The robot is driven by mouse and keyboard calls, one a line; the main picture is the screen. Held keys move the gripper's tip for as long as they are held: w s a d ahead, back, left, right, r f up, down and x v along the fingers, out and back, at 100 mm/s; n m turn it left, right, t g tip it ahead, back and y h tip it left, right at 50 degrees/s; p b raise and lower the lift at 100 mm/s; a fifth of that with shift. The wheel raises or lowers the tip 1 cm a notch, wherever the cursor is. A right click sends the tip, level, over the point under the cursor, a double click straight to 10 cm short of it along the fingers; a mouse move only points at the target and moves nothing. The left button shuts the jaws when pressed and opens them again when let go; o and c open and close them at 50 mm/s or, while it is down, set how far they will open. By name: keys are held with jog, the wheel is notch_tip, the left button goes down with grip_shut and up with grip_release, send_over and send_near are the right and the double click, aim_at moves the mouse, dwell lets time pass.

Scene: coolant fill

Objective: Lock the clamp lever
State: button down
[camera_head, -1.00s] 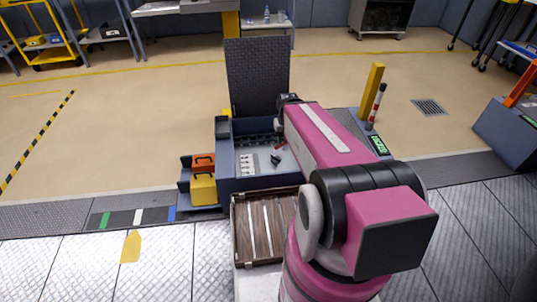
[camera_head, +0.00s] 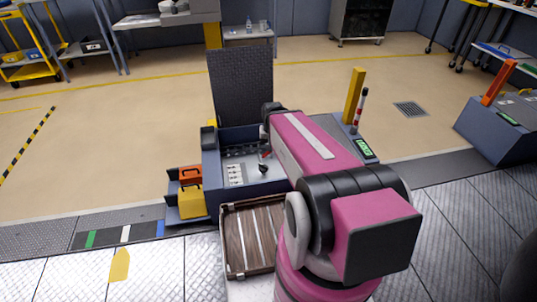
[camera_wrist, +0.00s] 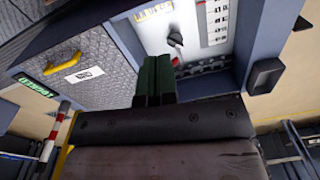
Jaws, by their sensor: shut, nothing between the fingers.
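An open blue-grey box (camera_head: 212,180) stands beyond my arm in the head view, its dark textured lid (camera_head: 240,88) upright at the back. Inside is a pale panel with a black knob-like lever (camera_head: 263,168) and a small red part by it. In the wrist view the black lever (camera_wrist: 175,38) stands on the pale panel, and a red bit shows below it. I cannot tell for sure which part is the clamp lever. My gripper (camera_wrist: 153,62) has dark green fingers, shut and empty, close below the lever in that view and apparently apart from it. My arm hides it in the head view.
Orange and yellow cases (camera_head: 191,201) sit left of the box. A brown slatted crate (camera_head: 231,250) is in front. A yellow post (camera_head: 354,95), a red-and-white pole (camera_head: 359,110) and a green display (camera_head: 363,149) stand right. The floor behind is open.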

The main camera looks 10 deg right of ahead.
jog(key=w+d+f+m+t+y, duration=0.1)
jog(key=w+d+f+m, duration=0.2)
jog(key=w+f+m, duration=0.7)
jog(key=w+d+f+m+t+y, duration=0.1)
jog(key=w+d+f+m, duration=0.3)
jog(key=w+f+m, duration=0.7)
jog(key=shift+w+m+t, duration=0.7)
jog(key=shift+w+m, duration=0.5)
jog(key=shift+m, duration=1.9)
jog(key=shift+f, duration=0.1)
jog(key=shift+a+f, duration=0.1)
jog(key=x, duration=1)
jog(key=shift+a, duration=0.15)
